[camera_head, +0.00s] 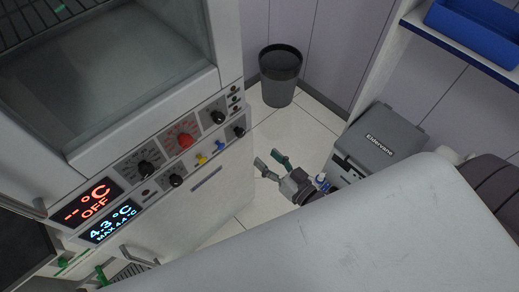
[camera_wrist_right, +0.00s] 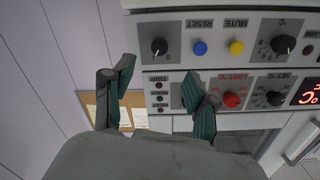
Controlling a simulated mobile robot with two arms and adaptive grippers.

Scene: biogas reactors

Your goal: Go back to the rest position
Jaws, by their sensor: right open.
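My right gripper (camera_head: 269,165) is open and empty in the head view. It hangs above the tiled floor, just right of the control panel of a white appliance. In the right wrist view its two dark green fingers (camera_wrist_right: 160,86) are spread apart, with nothing between them. The control panel (camera_wrist_right: 220,55) with its knobs and buttons fills the upper right there. No contact between the fingers and the panel can be made out. My left gripper is not in view.
The white appliance (camera_head: 215,190) with lit displays (camera_head: 96,207) stands at left. A dark bin (camera_head: 280,75) stands at the back wall. A grey box marked Eldervane (camera_head: 385,137) is at right. A blue tray (camera_head: 480,27) sits on a shelf. Some floor between them is clear.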

